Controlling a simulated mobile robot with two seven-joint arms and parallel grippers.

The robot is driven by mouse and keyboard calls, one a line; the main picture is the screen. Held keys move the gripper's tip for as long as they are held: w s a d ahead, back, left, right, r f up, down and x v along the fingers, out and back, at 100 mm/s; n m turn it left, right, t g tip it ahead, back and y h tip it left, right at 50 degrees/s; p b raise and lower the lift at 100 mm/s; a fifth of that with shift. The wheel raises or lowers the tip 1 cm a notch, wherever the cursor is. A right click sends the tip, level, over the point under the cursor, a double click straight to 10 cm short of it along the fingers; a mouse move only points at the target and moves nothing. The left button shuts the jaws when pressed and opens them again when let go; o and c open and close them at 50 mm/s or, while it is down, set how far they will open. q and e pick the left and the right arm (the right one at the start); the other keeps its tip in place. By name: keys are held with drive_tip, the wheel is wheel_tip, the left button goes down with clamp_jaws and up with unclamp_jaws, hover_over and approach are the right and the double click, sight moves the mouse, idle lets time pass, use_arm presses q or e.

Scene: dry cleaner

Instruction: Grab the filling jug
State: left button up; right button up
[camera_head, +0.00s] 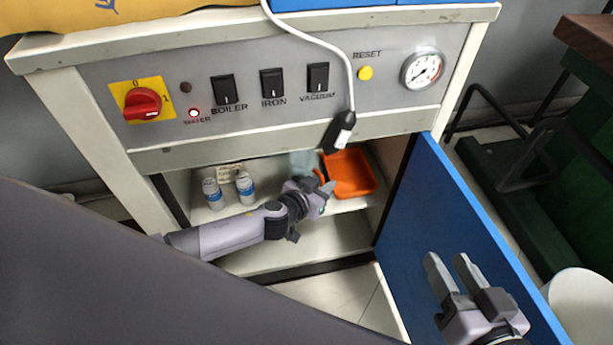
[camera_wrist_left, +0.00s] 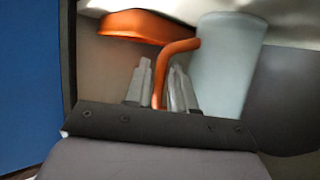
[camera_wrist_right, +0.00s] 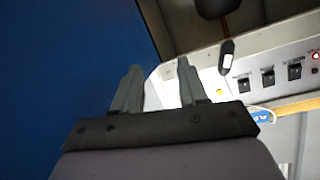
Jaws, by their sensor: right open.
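The filling jug (camera_head: 303,160) is pale and translucent and stands on the cabinet's shelf, partly hidden by my left gripper in the head view. In the left wrist view the jug (camera_wrist_left: 228,65) is at the upper right, with a curved orange handle (camera_wrist_left: 178,47). My left gripper (camera_head: 323,188) reaches into the cabinet.
Two white-and-blue bottles (camera_head: 228,189) stand on the shelf left of the jug. An orange tray (camera_head: 362,172) is behind it on the right. The open blue door (camera_head: 440,220) bounds the right side. A black plug (camera_head: 340,131) hangs on a white cable above the opening.

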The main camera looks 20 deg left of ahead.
use_arm(q)
clamp_jaws()
drive_tip(key=shift+r, duration=0.25)
